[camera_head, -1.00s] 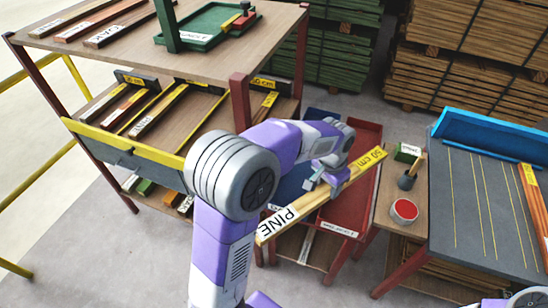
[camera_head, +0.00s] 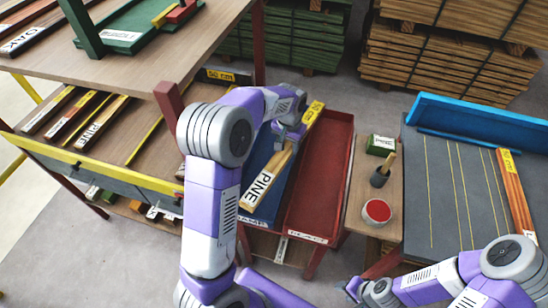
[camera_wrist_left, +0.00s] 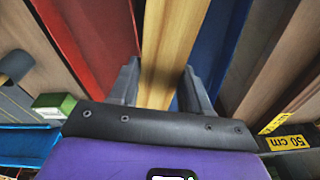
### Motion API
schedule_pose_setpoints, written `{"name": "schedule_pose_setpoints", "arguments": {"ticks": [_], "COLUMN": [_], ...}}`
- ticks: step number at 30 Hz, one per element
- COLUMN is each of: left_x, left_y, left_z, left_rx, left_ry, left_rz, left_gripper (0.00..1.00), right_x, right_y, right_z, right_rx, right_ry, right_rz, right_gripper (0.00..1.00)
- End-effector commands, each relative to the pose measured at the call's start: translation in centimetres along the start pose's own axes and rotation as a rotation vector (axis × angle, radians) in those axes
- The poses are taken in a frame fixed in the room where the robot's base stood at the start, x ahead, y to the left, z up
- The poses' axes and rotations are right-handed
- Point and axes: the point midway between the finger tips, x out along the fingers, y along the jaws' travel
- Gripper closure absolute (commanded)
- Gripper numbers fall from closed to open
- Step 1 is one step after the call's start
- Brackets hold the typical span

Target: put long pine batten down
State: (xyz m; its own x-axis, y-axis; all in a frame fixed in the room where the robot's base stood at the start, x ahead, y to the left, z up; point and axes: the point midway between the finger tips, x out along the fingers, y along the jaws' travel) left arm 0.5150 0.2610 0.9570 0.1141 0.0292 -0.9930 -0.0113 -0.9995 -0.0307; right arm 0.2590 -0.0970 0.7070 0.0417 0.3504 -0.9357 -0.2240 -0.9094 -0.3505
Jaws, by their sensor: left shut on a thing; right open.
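The long pine batten (camera_head: 268,180) is pale wood with a white PINE label near its front end and a yellow end marking (camera_head: 312,112). My left gripper (camera_head: 290,134) is shut on it, near its far half. In the left wrist view the batten (camera_wrist_left: 172,45) runs between the two fingers (camera_wrist_left: 160,88). The batten lies over the blue tray (camera_head: 268,207), roughly along its length; whether it touches the tray floor I cannot tell. My right gripper (camera_head: 356,289) is open and empty at the bottom, right of centre, partly cut off or small in view.
A red tray (camera_head: 322,180) stands right of the blue one. A small table holds a red paint pot (camera_head: 376,211), a brush holder (camera_head: 380,176) and a green box (camera_head: 381,145). The wooden shelf (camera_head: 150,50) rises close at left; a grey bench (camera_head: 450,200) stands right.

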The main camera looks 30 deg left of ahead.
Motion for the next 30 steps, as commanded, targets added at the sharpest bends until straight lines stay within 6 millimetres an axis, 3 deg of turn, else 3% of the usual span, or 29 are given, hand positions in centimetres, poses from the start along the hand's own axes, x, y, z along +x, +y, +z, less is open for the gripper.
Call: {"name": "schedule_pose_setpoints", "arguments": {"ticks": [3, 10, 14, 21, 30], "left_x": [2.8, 5.3, 6.8, 11.0, 13.8], "left_y": [-3.5, -7.3, -7.9, -7.8, -7.6], "left_z": [-0.9, -1.5, -1.4, -0.9, -0.6], "left_rx": [-0.107, -0.230, -0.249, -0.251, -0.248], "left_ry": [-0.001, 0.006, 0.004, 0.005, 0.005], "left_rz": [-0.002, 0.000, 0.001, 0.002, 0.001], "left_gripper": [0.98, 0.98, 0.98, 0.98, 0.98], "right_x": [0.4, 0.7, 1.0, 1.8, 2.3], "right_y": [0.2, 0.3, 0.4, 0.7, 0.8], "right_z": [-0.1, -0.1, -0.1, -0.1, -0.2], "right_rx": [0.000, 0.000, 0.000, 0.000, 0.000], "right_ry": [0.001, 0.001, 0.001, 0.001, 0.001], "right_rz": [0.000, 0.000, 0.000, 0.000, 0.000], "right_gripper": [0.57, 0.57, 0.57, 0.57, 0.57]}}
